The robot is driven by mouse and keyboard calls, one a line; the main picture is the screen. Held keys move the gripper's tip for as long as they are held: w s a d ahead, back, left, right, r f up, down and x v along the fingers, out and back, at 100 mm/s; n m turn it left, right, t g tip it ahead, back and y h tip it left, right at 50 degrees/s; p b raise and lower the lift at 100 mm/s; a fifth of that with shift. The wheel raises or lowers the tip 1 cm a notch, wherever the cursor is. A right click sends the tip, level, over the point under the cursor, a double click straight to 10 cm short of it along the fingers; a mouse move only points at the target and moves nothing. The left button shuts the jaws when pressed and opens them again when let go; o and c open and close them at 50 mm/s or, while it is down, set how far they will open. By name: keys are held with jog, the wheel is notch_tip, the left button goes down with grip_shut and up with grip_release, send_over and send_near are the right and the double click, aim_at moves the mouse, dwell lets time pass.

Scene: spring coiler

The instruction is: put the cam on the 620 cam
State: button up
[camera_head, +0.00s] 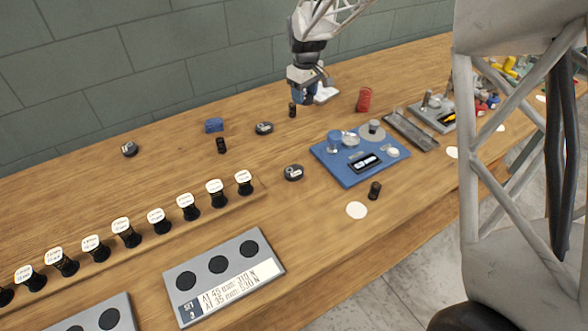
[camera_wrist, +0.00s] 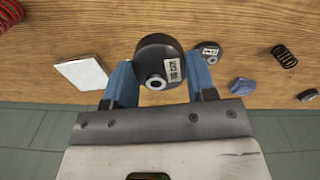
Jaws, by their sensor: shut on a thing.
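My gripper (camera_head: 301,97) is shut on a dark round cam (camera_wrist: 152,48) with a pale hub and a small white label. The blue fingers grip its sides in the wrist view; the label is too small to read surely. The held cam is not clearly seen in the head view. Another labelled dark cam (camera_head: 264,128) lies on the table left of my gripper; it also shows in the wrist view (camera_wrist: 209,49). A third cam (camera_head: 293,172) lies left of the blue plate, and a fourth (camera_head: 130,149) at the far left. I cannot read which is the 620 cam.
A blue plate (camera_head: 335,172) carries posts and discs. Black springs (camera_head: 221,146) and a blue block (camera_head: 214,125) stand nearby. A red spring (camera_head: 364,99) is right of my gripper. A rack (camera_head: 262,190) of labelled springs and a grey tray (camera_head: 178,263) lie in front. Back left is mostly clear.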

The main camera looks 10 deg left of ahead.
jog(key=w+d+r+m, duration=0.2)
jog(key=d+m, duration=0.1)
jog(key=d, duration=0.5)
jog(key=w+d+r+m, duration=0.1)
jog(key=w+d+m, duration=0.2)
jog(key=d, duration=0.4)
jog(key=w+d+r+m, duration=0.2)
jog(key=d+m, duration=0.1)
jog(key=d, duration=0.5)
jog(key=s+a+f+n, duration=0.2)
jog(key=s+a+f, duration=0.1)
jog(key=s, duration=1)
jog(key=s+a+f+n, duration=0.2)
jog(key=s+a, duration=0.4)
jog(key=s, duration=0.7)
jog(key=s+a+f+n, duration=0.2)
jog(key=s+a+f, duration=0.2)
jog(key=s, duration=0.9)
jog(key=shift+s+a+f, duration=0.25)
jog(key=shift+s+f, duration=0.05)
jog(key=shift+f, duration=0.3)
jog(key=shift+w+a, duration=0.1)
jog(key=shift+w, duration=0.05)
send_over(294, 169)
jog(key=shift+f, duration=0.75)
jog(key=shift+f, duration=1.75)
